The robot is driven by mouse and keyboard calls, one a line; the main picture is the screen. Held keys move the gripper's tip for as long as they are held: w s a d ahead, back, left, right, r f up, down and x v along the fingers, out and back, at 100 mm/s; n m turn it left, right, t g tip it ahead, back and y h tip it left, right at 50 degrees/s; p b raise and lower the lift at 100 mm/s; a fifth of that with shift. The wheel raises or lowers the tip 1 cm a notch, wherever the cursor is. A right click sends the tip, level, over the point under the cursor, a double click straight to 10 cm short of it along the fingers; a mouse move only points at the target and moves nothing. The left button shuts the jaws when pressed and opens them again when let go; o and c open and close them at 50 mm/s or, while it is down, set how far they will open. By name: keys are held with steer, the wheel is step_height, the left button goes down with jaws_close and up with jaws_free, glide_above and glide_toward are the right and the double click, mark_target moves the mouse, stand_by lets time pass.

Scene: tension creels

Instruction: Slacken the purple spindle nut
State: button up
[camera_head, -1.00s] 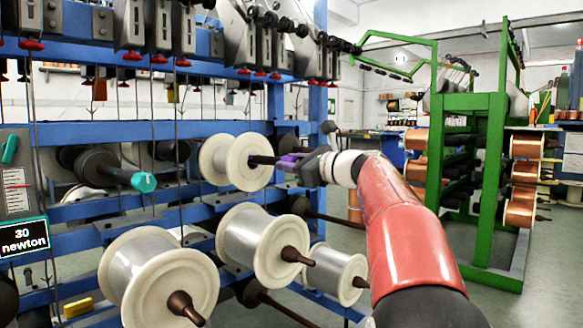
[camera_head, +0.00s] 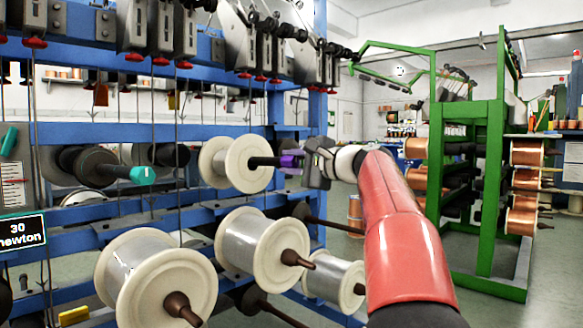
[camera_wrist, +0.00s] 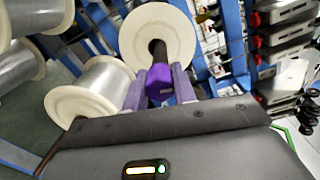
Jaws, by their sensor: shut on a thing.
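The purple spindle nut (camera_head: 290,160) is on the end of a dark spindle (camera_head: 264,161) that sticks out of a white spool (camera_head: 236,164) on the blue creel. My gripper (camera_head: 300,160) comes from the right and its fingers are shut on the nut. The nut (camera_wrist: 159,84) also shows in the wrist view, between the two fingers of my gripper (camera_wrist: 160,86), with the dark spindle and the white spool flange (camera_wrist: 157,38) beyond it. The gripper partly hides the nut in the head view.
Below are more wire spools (camera_head: 262,250) with brown spindle ends. A green rack (camera_head: 485,190) stands right.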

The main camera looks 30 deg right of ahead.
steer(key=shift+n+b, duration=0.35)
steer(key=shift+n, duration=0.95)
steer(key=o, duration=1)
steer(key=shift+s, duration=0.1)
steer(key=v, duration=0.7)
steer(key=shift+s+b, duration=0.25)
steer(key=shift+b, duration=0.1)
steer(key=shift+d, duration=0.1)
